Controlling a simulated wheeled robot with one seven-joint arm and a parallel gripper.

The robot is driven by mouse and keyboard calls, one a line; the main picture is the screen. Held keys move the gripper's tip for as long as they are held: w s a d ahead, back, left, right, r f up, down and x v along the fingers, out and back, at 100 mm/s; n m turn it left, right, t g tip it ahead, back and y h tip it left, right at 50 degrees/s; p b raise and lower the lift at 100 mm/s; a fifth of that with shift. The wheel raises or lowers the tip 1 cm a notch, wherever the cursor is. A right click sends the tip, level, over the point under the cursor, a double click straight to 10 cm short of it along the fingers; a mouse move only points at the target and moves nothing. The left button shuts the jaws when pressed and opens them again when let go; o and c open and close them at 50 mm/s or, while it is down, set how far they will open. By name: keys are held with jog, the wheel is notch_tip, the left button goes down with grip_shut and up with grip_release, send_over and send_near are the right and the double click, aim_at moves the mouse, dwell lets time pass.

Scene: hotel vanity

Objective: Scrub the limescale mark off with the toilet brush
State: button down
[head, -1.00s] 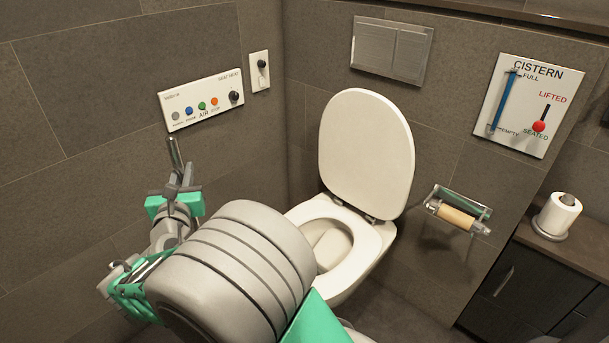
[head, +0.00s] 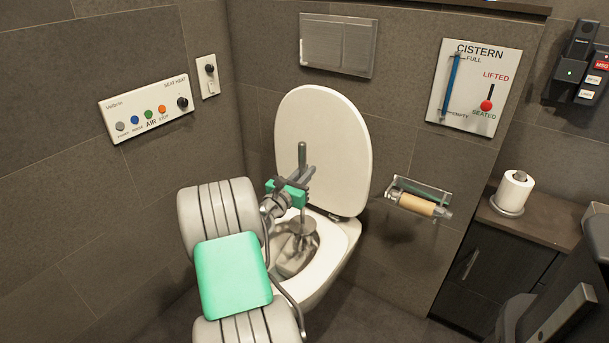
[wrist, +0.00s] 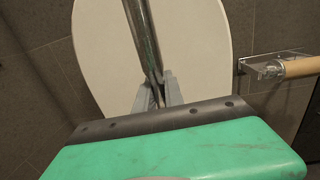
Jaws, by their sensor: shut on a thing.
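The toilet (head: 345,245) stands against the back wall with its lid (head: 325,140) raised and its seat ring down. My gripper (head: 303,180) is above the bowl and shut on the upright handle of the toilet brush (head: 302,155). The brush's lower end is down in the bowl opening, partly in shadow. In the wrist view my gripper's fingers (wrist: 158,95) close around the metal brush handle (wrist: 140,35), with the white lid behind. I cannot make out the limescale mark, nor whether the brush head touches the bowl.
A paper holder with a roll (head: 417,203) is on the wall right of the toilet. A control panel (head: 148,107) is on the left wall. A flush plate (head: 337,45) and cistern board (head: 473,88) are on the back wall. A dark cabinet (head: 495,255) stands at right.

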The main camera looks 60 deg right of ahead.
notch_tip(320, 180, down, 6)
jog(key=b, duration=0.7)
jog(key=shift+f, duration=0.15)
jog(key=shift+w+f+b, duration=0.1)
jog(key=shift+f+b, duration=0.2)
jog(key=shift+f, duration=0.4)
dwell(0.5)
jog(key=shift+w+d+p, duration=0.5)
jog(key=shift+w+p, duration=0.35)
jog(key=shift+w, duration=2.85)
jog(key=s+a+p, duration=0.1)
jog(key=s+p, duration=0.3)
jog(key=s, duration=0.3)
jog(key=shift+s+f, duration=0.15)
jog(key=shift+s, duration=0.1)
jog(key=shift+a, duration=0.1)
